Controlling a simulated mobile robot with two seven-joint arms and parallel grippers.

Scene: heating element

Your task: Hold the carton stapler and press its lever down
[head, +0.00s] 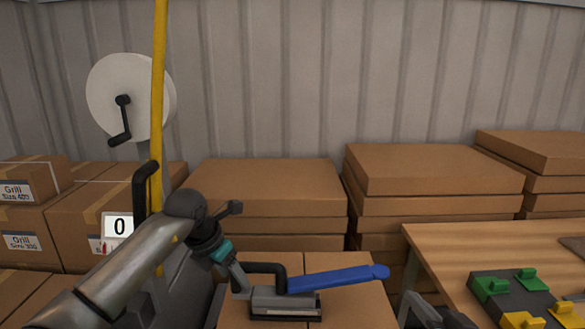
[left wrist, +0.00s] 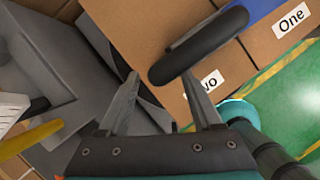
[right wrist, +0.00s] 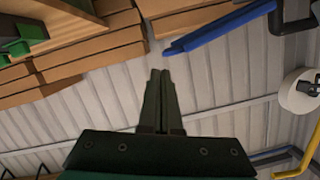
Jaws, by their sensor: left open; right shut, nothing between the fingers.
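The carton stapler (head: 285,303) has a grey base, a black loop handle and a long blue lever (head: 335,279). It rests on a closed brown carton (head: 355,305), with the lever pointing right and slightly raised. My left gripper (head: 240,280) is open at the stapler's left end, by the black handle. In the left wrist view the black handle (left wrist: 205,45) lies at and between the fingertips (left wrist: 163,88), not clasped. My right gripper (head: 412,300) is shut and empty, right of the lever's tip. In the right wrist view the lever (right wrist: 222,28) lies beyond the shut fingers (right wrist: 161,75).
Flat carton stacks (head: 265,188) stand behind the stapler. A wooden table (head: 470,240) with green and yellow parts is at right. A yellow pole (head: 158,90), a white crank wheel (head: 105,90) and Grill boxes (head: 80,215) are at left.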

